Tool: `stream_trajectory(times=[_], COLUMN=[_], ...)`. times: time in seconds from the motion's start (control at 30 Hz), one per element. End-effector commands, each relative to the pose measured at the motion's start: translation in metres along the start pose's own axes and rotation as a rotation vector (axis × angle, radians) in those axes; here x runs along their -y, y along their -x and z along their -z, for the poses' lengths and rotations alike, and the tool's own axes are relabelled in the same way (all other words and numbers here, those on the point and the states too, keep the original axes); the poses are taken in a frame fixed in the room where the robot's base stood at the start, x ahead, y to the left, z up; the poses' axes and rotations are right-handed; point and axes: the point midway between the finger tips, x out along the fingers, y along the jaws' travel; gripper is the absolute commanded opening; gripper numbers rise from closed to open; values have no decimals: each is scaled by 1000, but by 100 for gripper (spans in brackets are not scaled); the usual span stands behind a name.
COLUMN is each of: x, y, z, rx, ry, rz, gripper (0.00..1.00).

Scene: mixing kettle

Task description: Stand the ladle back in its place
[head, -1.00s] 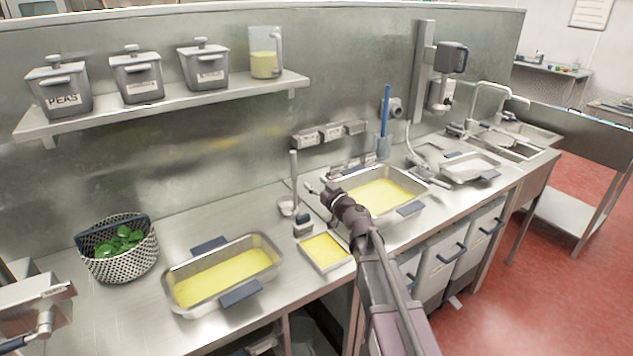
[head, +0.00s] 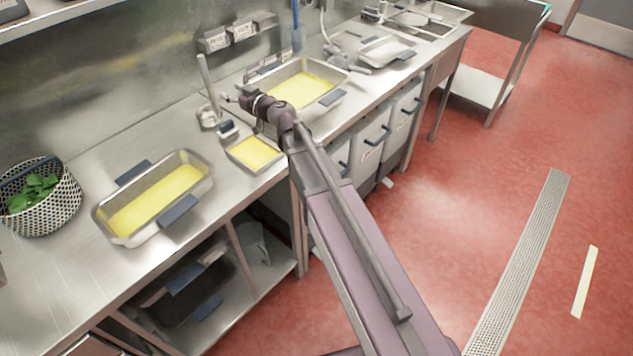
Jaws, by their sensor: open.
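The ladle (head: 205,78) stands upright toward the back of the steel counter, its grey handle pointing up. Its lower end is at a small pale holder or bowl (head: 209,117); I cannot tell which part is ladle and which is holder. My gripper (head: 228,99) is just to the right of the ladle, at about the height of the lower handle. It is open and small in view. I see nothing between its fingers, and a gap seems to separate it from the handle.
Yellow-filled pans stand left (head: 155,197) and right (head: 303,88) on the counter (head: 75,268), with a small yellow tray (head: 254,152) between them. A dark-topped block (head: 227,129) sits near the ladle. A basket of greens (head: 38,196) is at far left. Red floor (head: 450,230) is open at right.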

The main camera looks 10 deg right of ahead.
Motion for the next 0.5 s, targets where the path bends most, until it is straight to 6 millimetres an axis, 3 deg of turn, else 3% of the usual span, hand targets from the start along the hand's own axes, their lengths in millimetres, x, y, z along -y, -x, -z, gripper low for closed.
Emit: stream_trajectory(times=[0.27, 0.5], x=[31, 48], y=[41, 96], z=[-39, -91], rx=[216, 535], ry=[-58, -158], rz=[139, 185], gripper=[64, 64])
